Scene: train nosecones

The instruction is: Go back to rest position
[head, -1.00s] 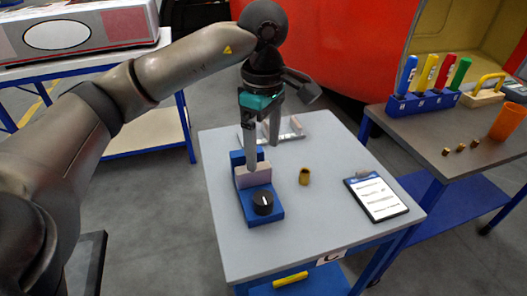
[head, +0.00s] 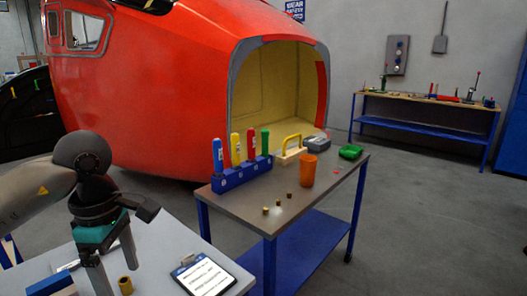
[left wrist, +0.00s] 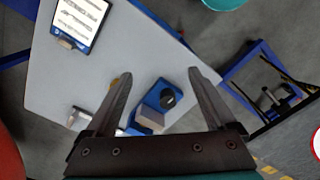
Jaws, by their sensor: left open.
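My left gripper (head: 116,277) is at the lower left of the head view, above the grey table (head: 160,240). Its fingers are apart and nothing is between them in the left wrist view (left wrist: 160,74). A blue fixture with a black knob (left wrist: 168,98) lies beyond the fingertips, with a gap. In the head view only a corner of this blue fixture (head: 55,286) shows. A small brass piece (head: 125,285) stands on the table close to the fingers in the picture. My right gripper is in neither view.
A clipboard (head: 203,276) lies on the table. A brown-topped bench (head: 325,185) holds a blue rack (head: 240,175) of coloured handles, an orange cup (head: 308,170) and small brass pieces (head: 277,203). A red train nosecone (head: 170,80) stands behind. Floor at the right is clear.

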